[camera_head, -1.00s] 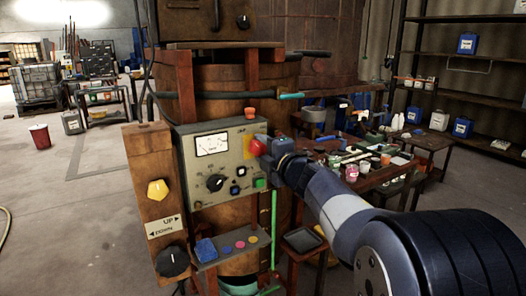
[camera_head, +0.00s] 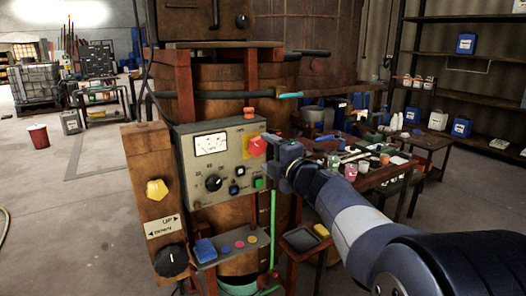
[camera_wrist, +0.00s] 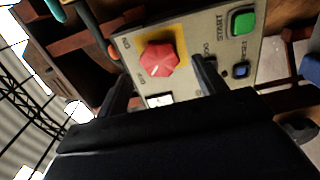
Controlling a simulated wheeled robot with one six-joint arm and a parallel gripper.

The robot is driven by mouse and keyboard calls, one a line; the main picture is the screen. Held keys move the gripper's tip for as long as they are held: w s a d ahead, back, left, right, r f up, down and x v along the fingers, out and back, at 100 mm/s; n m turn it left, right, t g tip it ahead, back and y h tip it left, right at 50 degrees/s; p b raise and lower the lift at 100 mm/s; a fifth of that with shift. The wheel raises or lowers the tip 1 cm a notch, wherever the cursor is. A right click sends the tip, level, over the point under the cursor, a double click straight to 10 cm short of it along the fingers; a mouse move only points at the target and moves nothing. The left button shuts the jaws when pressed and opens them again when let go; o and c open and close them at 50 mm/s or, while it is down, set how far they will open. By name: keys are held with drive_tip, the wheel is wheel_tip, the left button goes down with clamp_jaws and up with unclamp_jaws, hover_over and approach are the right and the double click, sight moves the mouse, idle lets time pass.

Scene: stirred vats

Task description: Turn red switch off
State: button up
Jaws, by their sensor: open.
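The red switch (camera_head: 258,146) is a faceted red knob on a yellow plate at the right of the grey control panel (camera_head: 203,169). In the wrist view my gripper (camera_wrist: 160,80) is open, one finger on each side below the knob. The knob is not between the fingertips; I see no contact.
The panel also has a green START button (camera_wrist: 243,22), a small blue button (camera_wrist: 241,70), a meter (camera_head: 211,143) and a black dial (camera_head: 214,183). An orange knob (camera_head: 249,115) tops the panel. A cluttered table (camera_head: 372,178) stands behind my arm.

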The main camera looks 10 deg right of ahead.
sight(259, 148)
drive_tip(key=v, duration=0.7)
drive_tip(key=x, duration=1)
drive_tip(key=shift+w+a, duration=0.15)
drive_tip(key=shift+w, duration=0.15)
drive_tip(key=shift+s, duration=0.1)
